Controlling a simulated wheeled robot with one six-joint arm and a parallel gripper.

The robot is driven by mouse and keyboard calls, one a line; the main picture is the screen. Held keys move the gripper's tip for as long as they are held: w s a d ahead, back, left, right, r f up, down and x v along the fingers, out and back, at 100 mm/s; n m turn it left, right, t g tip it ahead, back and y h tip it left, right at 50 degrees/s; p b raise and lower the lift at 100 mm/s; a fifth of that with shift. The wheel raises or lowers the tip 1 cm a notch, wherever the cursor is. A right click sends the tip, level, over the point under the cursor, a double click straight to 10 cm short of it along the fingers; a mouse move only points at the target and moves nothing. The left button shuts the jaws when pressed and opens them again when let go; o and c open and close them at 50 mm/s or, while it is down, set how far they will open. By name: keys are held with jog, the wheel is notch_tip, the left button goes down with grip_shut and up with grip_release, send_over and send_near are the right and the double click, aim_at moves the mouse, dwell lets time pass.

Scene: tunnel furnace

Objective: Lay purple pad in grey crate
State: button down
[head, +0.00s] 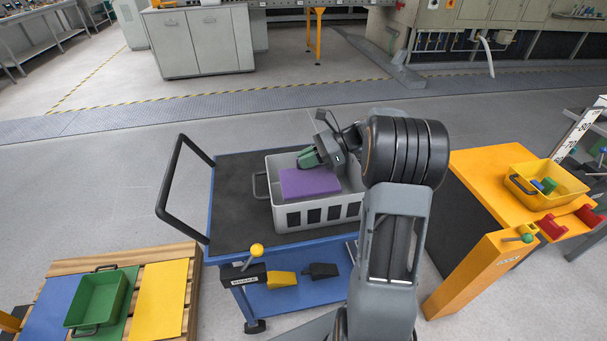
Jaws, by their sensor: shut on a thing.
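The purple pad (309,182) is a flat slab inside the grey crate (319,214), lying level below the rim as far as I can tell. The crate has slotted walls and stands on the dark top of a blue cart. My gripper (309,160) reaches into the crate from the right and is shut on the pad's far edge. The fingertips and the crate floor under the pad are mostly hidden. My arm covers the crate's right end.
The blue cart (232,192) has a black push handle (172,190) at its left. A pallet with a green crate (97,302) stands at the lower left. An orange table (482,165) with a yellow crate (545,198) stands at the right. The cart top left of the crate is clear.

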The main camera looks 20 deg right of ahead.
aim_at(304, 173)
jog(key=shift+a+f, duration=0.2)
jog(key=shift+f, duration=0.05)
jog(key=f, duration=0.3)
jog(key=shift+s+a+b, duration=0.15)
jog(key=shift+a+b, duration=0.1)
jog(key=shift+b, duration=0.15)
jog(key=shift+f, duration=0.35)
jog(key=shift+f, duration=0.2)
jog(key=shift+f, duration=0.35)
jog(key=c, duration=1.2)
grip_release()
